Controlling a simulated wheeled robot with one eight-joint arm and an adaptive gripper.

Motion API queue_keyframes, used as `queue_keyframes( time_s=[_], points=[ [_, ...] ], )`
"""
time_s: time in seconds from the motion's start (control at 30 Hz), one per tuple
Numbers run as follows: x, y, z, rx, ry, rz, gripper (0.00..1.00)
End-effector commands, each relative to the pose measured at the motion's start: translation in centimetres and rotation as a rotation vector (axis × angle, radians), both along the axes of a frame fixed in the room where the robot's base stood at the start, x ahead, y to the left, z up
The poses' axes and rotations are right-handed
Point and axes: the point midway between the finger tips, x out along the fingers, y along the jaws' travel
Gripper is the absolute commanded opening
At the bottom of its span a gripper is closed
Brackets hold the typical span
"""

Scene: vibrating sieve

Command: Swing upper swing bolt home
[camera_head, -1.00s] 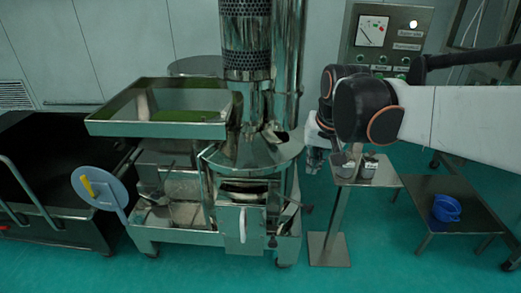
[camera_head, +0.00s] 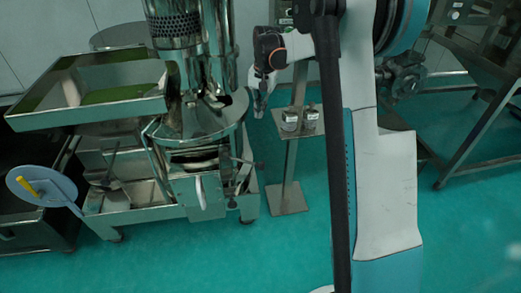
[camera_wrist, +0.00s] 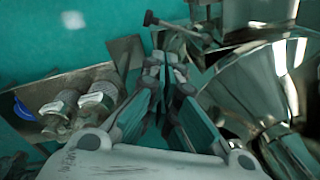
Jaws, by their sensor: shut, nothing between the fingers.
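The steel vibrating sieve (camera_head: 205,120) stands left of my arm in the head view. A short bolt with a dark knob, seemingly the upper swing bolt (camera_head: 245,161), sticks out to the right from the sieve's door side. In the wrist view a similar rod with a dark knob (camera_wrist: 175,27) shows beyond the fingertips, apart from them. A lower dark knob (camera_head: 232,203) shows near the door's foot. My gripper (camera_head: 260,110) is beside the sieve's cone, above the bolt in the picture. In the wrist view my gripper (camera_wrist: 167,62) is shut and empty.
The shiny cone (camera_wrist: 245,85) is close on the wrist view's right. A tray (camera_head: 90,112) juts left from the sieve. Green floor (camera_head: 290,250) is clear in front.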

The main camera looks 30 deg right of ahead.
Motion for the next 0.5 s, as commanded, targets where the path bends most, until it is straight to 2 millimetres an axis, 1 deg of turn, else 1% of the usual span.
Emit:
queue_keyframes(
  time_s=[0.03, 0.2, 0.4, 0.5],
  points=[
    [0.7, -0.7, -1.0, 0.005, 0.015, -0.019, 0.0],
    [2.4, -2.7, -4.4, 0.028, 0.071, -0.08, 0.0],
    [3.5, -4.6, -8.3, 0.049, 0.128, -0.14, 0.0],
    [3.7, -5.2, -9.6, 0.056, 0.147, -0.161, 0.0]
  ],
)
